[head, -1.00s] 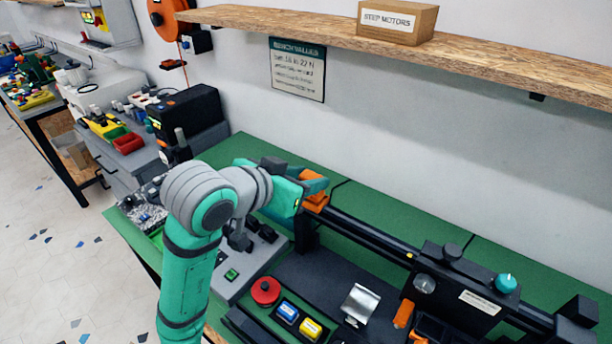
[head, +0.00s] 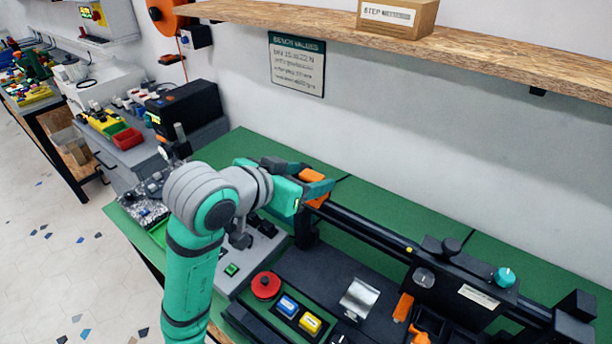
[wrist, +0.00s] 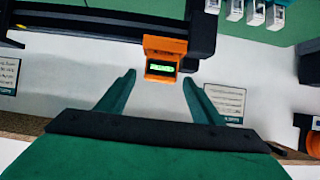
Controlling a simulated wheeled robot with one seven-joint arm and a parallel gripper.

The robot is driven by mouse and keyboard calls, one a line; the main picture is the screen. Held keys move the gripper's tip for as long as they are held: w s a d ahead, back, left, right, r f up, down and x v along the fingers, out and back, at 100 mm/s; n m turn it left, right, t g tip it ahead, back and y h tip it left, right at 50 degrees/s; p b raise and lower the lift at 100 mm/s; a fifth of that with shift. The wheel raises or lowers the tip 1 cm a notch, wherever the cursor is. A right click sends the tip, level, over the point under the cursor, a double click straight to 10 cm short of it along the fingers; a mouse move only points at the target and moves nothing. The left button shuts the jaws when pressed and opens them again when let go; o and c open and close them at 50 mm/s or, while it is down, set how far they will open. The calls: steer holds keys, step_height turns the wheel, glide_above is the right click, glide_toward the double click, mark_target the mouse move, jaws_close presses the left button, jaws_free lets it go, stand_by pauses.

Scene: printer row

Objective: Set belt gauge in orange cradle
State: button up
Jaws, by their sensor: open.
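The orange cradle (wrist: 165,47) is at the end of a dark rail in the wrist view. A small dark block with a lit green display (wrist: 161,68) sits within the orange frame; it looks like the belt gauge, but I cannot tell how fully it is seated. My gripper (wrist: 160,80) is open, with one teal finger on each side of the orange part and visible gaps between. In the head view my gripper (head: 319,188) is at the rail's left end, and its fingers partly hide the orange cradle (head: 312,175).
The black rail (head: 370,232) runs right to a dark carriage with a teal knob (head: 504,277). A red button (head: 266,285) and blue and yellow buttons are in front. A wooden shelf (head: 480,62) overhangs the back. Green bench top (head: 400,205) is clear behind the rail.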

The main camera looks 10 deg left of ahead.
steer(key=v, duration=1.1)
steer(key=shift+f, duration=0.1)
